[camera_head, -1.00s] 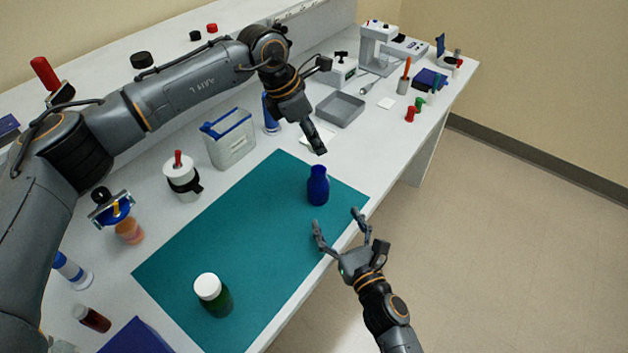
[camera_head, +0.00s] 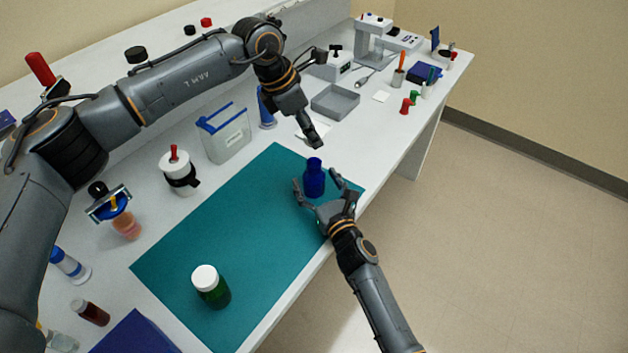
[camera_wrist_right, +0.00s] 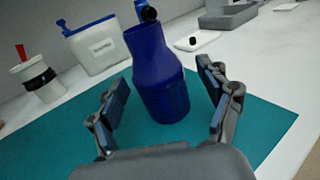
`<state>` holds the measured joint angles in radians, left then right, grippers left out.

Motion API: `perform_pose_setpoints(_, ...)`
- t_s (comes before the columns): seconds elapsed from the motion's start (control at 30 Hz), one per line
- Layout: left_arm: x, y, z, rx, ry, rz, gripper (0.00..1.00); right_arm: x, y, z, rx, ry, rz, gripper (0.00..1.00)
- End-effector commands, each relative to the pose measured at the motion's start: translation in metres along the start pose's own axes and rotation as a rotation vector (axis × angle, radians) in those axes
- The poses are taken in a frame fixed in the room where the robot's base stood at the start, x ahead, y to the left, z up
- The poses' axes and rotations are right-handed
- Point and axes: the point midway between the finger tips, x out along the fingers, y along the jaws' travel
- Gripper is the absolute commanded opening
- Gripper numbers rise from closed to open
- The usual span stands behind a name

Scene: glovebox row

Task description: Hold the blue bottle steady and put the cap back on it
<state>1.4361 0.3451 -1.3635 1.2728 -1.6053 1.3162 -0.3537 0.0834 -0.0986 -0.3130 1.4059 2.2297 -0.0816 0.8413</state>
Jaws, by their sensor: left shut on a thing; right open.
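The blue bottle (camera_head: 314,180) stands upright on the teal mat (camera_head: 225,235) near its far right corner. It fills the middle of the right wrist view (camera_wrist_right: 160,85), with no cap on its neck. My right gripper (camera_head: 315,176) is open, with its fingers on either side of the bottle; the right wrist view shows gaps between the fingers and the bottle. My left gripper (camera_head: 316,143) is above and just behind the bottle, pointing down. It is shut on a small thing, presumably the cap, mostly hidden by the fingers.
A green bottle with white lid (camera_head: 211,287) stands on the mat's near end. Behind the mat are a blue-lidded container (camera_head: 224,135) and a white jar (camera_head: 179,171). A grey tray (camera_head: 335,102) lies beyond. The mat's middle is clear.

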Motion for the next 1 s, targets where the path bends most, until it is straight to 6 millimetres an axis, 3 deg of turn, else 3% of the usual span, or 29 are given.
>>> perform_pose_setpoints(0.13,0.0,0.0,0.0,0.0,0.0,0.0,0.27,0.0106,0.0009,0.0006,0.002,-0.001,0.001,0.79)
perform_pose_setpoints(0.47,0.0,0.0,0.0001,0.0,0.0,0.0,0.27,0.0127,0.0008,0.0003,0.001,-0.001,0.001,0.79)
perform_pose_setpoints(0.87,0.0,0.0,0.0,0.0,0.0,0.0,0.27,0.0124,0.0007,0.0002,0.001,0.0,0.001,0.0)
perform_pose_setpoints(1.0,0.0024,-0.0001,-0.0011,0.0,0.0,-0.001,0.27,0.0124,0.0007,0.0002,0.001,0.0,0.001,0.0)
